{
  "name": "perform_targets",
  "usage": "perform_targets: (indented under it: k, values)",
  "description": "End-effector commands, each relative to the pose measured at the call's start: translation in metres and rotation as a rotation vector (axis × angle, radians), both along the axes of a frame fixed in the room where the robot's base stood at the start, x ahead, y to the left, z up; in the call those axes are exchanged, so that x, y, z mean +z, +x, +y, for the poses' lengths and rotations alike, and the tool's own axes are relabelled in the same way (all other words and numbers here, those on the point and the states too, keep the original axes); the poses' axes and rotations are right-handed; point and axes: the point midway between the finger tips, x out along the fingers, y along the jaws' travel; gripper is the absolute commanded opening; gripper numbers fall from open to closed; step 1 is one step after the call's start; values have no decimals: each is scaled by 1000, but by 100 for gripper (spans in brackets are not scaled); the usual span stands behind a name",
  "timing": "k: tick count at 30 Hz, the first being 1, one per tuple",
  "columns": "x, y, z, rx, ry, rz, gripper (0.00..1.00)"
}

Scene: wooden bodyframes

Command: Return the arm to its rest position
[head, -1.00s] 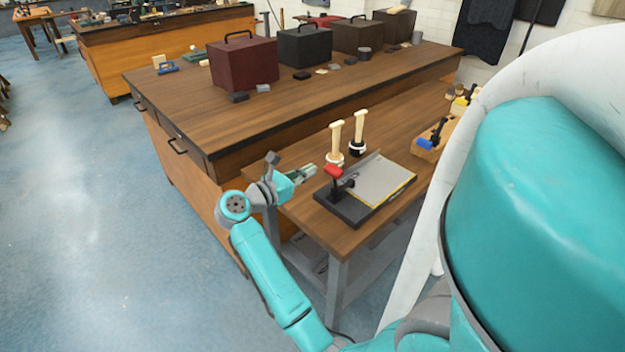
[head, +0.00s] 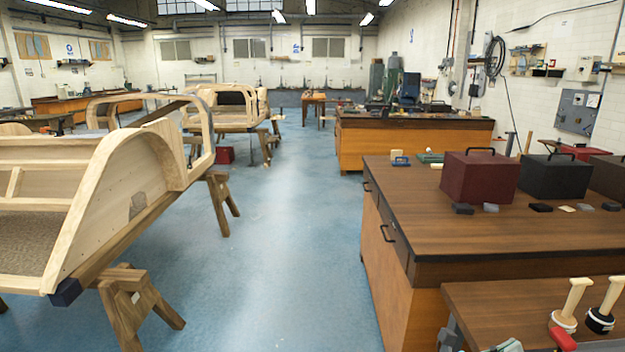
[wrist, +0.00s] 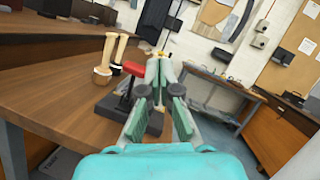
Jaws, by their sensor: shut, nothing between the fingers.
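My gripper (wrist: 158,70) shows in the wrist view, its teal and grey fingers pointing away from the camera. Its fingertips are together with no object visible between them. It hangs over or near the small wooden side table (wrist: 60,85), beside a red-handled clamp tool (wrist: 135,70) on a dark base, which it partly hides. In the head view only a small teal part of my arm shows at the bottom edge. The red handle (head: 563,339) shows there too.
Two wooden-handled tools (wrist: 103,55) stand upright left of the gripper. The big workbench (head: 480,220) carries a maroon case (head: 480,178) and a black case (head: 553,178). Wooden bodyframes (head: 130,190) stand on trestles at the left. The blue floor (head: 285,250) between is clear.

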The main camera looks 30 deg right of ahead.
Motion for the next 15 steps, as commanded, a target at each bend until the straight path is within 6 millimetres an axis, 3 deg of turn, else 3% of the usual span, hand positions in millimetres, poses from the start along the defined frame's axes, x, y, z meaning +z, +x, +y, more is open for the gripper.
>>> perform_targets:
  k: [15]
  values:
    - [-14,-9,150,241,-310,869,0]
